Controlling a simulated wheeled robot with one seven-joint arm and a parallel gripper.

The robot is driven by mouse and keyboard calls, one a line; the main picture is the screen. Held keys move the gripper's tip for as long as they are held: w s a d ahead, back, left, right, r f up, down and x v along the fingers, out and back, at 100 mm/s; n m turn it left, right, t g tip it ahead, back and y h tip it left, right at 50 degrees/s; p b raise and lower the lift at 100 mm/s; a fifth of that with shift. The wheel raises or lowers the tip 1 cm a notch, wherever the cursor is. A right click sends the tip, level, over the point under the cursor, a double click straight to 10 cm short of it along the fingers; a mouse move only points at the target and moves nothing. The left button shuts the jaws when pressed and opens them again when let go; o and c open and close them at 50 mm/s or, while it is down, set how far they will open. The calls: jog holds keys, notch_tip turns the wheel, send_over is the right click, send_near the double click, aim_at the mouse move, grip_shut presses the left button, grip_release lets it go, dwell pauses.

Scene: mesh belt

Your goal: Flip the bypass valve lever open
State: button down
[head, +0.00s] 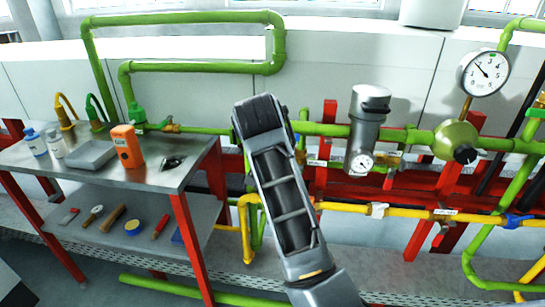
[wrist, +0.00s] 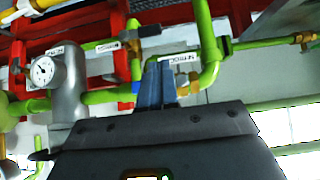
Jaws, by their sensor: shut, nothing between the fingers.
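My gripper (wrist: 159,72) shows in the wrist view with its blue-grey fingers together and nothing between them. The fingertips are among green pipes, close to a white label and a brass valve fitting (wrist: 186,89). A small blue part (wrist: 135,88) shows just left of the fingers; I cannot tell whether it is a lever or whether they touch it. In the head view my arm hides the fingers and the pipework behind them. A blue-handled valve (head: 517,221) sits on the yellow pipe at right. I cannot tell which valve is the bypass.
A grey filter canister (head: 368,120) with a dial stands right of my arm; it also shows in the wrist view (wrist: 70,88). A pressure gauge (head: 485,73) is at upper right. Red frame posts (head: 322,180) carry the pipes. A metal tool table (head: 105,165) is at left.

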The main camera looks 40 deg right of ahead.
jog(key=x, duration=1)
jog(key=shift+p, duration=0.4)
jog(key=shift+w+a+f+n+g+h, duration=0.1)
jog(key=shift+f+n+g+h, duration=0.2)
jog(key=shift+f+g, duration=0.1)
notch_tip(320, 180, down, 9)
jog(key=s+n+g+h+b, duration=0.1)
jog(key=n+g+h+b, duration=0.5)
jog(key=h+b, duration=0.2)
jog(key=shift+d+r+n, duration=0.2)
jog(key=shift+d+n, duration=0.1)
jog(key=shift+d, duration=0.1)
dwell(0.3)
